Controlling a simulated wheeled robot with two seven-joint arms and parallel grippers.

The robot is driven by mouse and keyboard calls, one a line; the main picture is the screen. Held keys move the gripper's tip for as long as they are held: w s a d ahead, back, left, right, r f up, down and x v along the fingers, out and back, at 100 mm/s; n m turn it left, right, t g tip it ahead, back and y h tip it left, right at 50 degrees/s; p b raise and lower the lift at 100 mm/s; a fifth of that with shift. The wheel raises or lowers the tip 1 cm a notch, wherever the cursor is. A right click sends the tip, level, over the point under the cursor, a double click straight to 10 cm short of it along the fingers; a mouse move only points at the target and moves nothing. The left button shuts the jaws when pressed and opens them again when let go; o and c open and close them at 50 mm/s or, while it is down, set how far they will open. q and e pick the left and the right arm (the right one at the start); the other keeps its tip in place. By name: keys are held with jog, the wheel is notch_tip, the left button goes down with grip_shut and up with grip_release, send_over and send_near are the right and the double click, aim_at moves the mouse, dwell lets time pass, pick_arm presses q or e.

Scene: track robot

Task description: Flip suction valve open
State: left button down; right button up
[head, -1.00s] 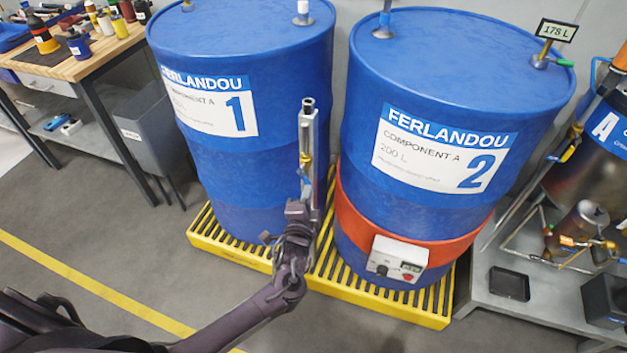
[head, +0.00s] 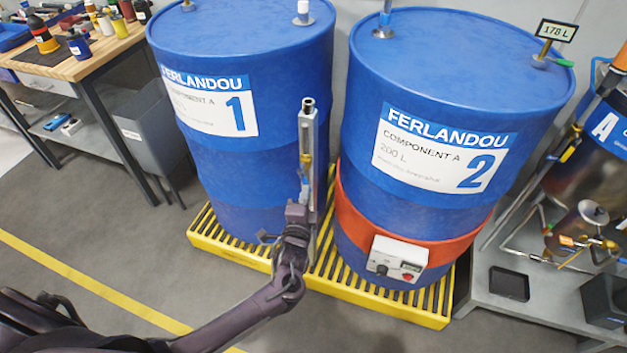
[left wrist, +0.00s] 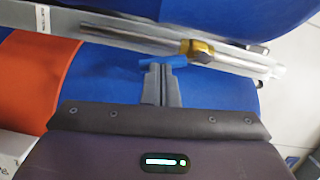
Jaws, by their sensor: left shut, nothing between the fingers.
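The suction valve is a brass body (head: 306,159) on an upright metal pipe (head: 309,122) between the two blue drums. In the left wrist view the brass body (left wrist: 198,51) sits on the pipe (left wrist: 130,36), which crosses the top of the picture. Its blue lever (left wrist: 163,62) lies just past my fingertips, pointing along the pipe rather than across it. My left gripper (left wrist: 161,70) is shut and empty, its tips at or very close to the lever; contact cannot be told. In the head view this gripper (head: 304,190) is just below the valve. My right gripper is out of view.
Drum 1 (head: 240,65) and drum 2 (head: 440,75) stand on a yellow grated pallet (head: 228,249). Drum 2 wears an orange heater band (head: 352,222) with a control box (head: 397,262). A workbench (head: 112,45) is at left; a grey platform with piping (head: 535,301) is at right.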

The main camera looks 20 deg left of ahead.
pick_arm(q)
jog(key=shift+a+f+m, duration=0.1)
jog(key=shift+a+m, duration=0.05)
jog(key=shift+m, duration=0.25)
dwell(0.5)
